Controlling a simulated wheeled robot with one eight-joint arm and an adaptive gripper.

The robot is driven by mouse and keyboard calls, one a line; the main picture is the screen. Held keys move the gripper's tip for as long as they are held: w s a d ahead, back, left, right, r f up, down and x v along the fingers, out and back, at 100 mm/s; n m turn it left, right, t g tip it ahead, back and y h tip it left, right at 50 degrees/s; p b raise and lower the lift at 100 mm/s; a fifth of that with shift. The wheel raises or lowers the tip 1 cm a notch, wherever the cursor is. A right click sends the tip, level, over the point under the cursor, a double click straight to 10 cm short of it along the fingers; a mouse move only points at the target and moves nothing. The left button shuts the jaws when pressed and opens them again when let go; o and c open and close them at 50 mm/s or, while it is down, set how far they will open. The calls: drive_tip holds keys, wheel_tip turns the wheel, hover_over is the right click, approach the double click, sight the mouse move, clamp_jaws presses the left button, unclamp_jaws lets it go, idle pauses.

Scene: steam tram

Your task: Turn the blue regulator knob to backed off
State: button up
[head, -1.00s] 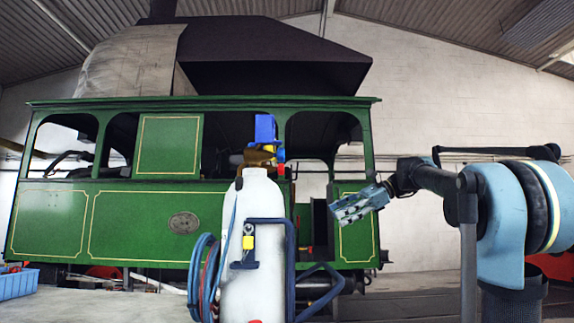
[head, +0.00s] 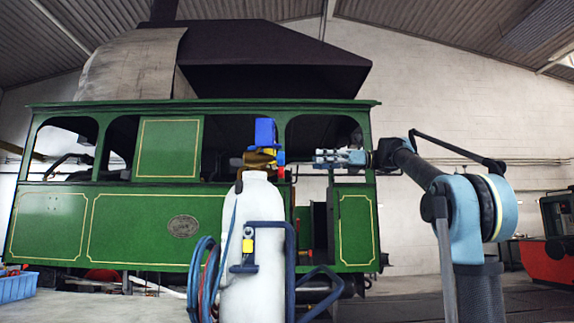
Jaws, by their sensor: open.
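A white gas cylinder (head: 256,245) stands upright in front of the green tram. My gripper (head: 318,158) is open and empty, level with the regulator. Its fingers point left at the regulator, with a small gap in the picture; depth is hard to judge.
The green tram (head: 140,225) fills the background. A dark blue trolley frame (head: 290,262) rises at the cylinder's right. Blue and red hoses (head: 205,275) hang at its left. A blue crate (head: 17,287) lies at far left. The floor at right looks clear, with a red vehicle (head: 545,258) behind.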

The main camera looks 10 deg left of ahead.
sight(279, 158)
drive_tip(key=x, duration=1.2)
drive_tip(key=shift+s+a, duration=0.15)
drive_tip(key=shift+a, duration=0.05)
drive_tip(key=shift+f, duration=0.1)
drive_tip(key=c, duration=1.1)
